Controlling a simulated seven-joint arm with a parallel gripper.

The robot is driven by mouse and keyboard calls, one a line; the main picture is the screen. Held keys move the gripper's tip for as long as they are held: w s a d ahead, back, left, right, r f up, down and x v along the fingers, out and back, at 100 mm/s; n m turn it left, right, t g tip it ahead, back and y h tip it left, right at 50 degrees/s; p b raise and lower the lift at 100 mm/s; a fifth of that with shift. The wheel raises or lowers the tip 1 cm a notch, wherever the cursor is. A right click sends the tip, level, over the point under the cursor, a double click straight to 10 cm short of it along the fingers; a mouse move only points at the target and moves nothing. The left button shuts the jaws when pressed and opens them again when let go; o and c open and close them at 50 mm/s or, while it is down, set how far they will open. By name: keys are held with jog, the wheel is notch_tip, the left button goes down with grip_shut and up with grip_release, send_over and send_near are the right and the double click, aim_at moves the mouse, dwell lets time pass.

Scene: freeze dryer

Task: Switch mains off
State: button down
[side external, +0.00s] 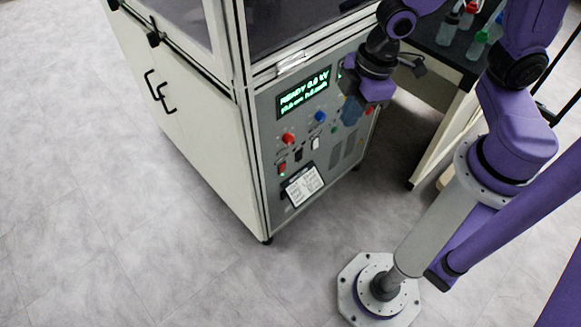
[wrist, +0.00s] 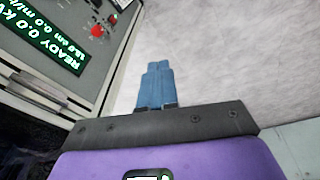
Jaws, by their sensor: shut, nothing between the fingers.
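The grey control panel (side external: 262,112) is on the front of a white cabinet, with a lit green display (side external: 303,93) reading READY 0.0 kV. Below it are a red knob (side external: 288,138), a blue knob (side external: 320,116), a small red switch (side external: 282,168) and a pale switch (side external: 315,142). The labels are too small to tell which is the mains. My gripper (side external: 351,112) hangs before the panel's right part, hiding some of it. In the wrist view its blue fingers (wrist: 155,85) are together and empty, pointing past the panel, with the red knob (wrist: 97,31) to their upper left.
A white label card (side external: 303,185) is low on the panel. A dark-topped bench (side external: 450,62) with several bottles stands to the right. Black handles (side external: 158,90) are on the cabinet's left side. The grey floor (side external: 120,240) in front is clear.

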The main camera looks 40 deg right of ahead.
aim_at(283, 168)
jog(key=w+f+n+t+y, duration=0.1)
jog(key=w+f, duration=0.5)
jog(key=f, duration=0.3)
jog(key=w+f+n+t+y, duration=0.1)
jog(key=w+f, duration=0.6)
jog(key=f, duration=0.2)
jog(key=d+f+t, duration=0.1)
jog(key=d+f, duration=0.1)
jog(key=f, duration=0.3)
jog(key=s+d+f+y, duration=0.1)
jog(key=d+f, duration=0.1)
jog(key=f, duration=0.4)
jog(key=d+f+n+t, duration=0.1)
jog(key=d+f, duration=0.1)
jog(key=f, duration=0.3)
jog(key=shift+s+d+f+t+y, duration=0.3)
jog(key=shift+s+d, duration=0.05)
jog(key=shift+d, duration=0.05)
jog(key=w+a+f, duration=0.4)
jog(key=w+f, duration=0.3)
jog(key=w, duration=0.2)
jog(key=shift+f, duration=0.15)
